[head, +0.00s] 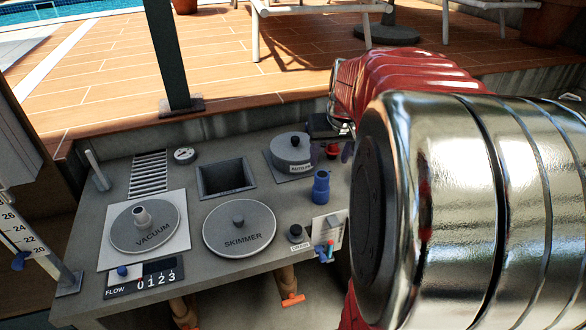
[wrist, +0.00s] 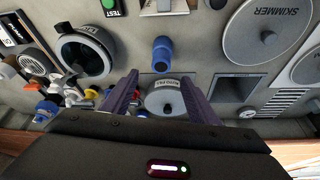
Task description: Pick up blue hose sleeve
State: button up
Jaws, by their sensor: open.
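The blue hose sleeve (head: 321,187) stands upright on the grey bench top, right of the skimmer lid in the head view. In the wrist view the sleeve (wrist: 162,55) is just beyond the fingertips, between the lines of the two fingers. My gripper (wrist: 159,78) is open, with its two purple fingers spread and nothing between them. In the head view my gripper is mostly hidden behind my arm; a dark part of it shows near the round grey lidded unit.
The round grey unit (head: 290,150) stands behind the sleeve. The skimmer lid (head: 238,240), vacuum lid (head: 150,240) and a square opening (head: 225,178) lie left. A black knob (head: 296,233) is in front.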

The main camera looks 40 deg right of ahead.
aim_at(322, 175)
jog(key=x, duration=0.7)
jog(key=shift+w, duration=0.1)
jog(key=shift+x, duration=2.6)
jog(key=shift+w+a+r, duration=0.1)
jog(key=c, duration=1.1)
jog(key=shift+r, duration=0.15)
notch_tip(322, 175, up, 10)
jog(key=shift+f, duration=0.1)
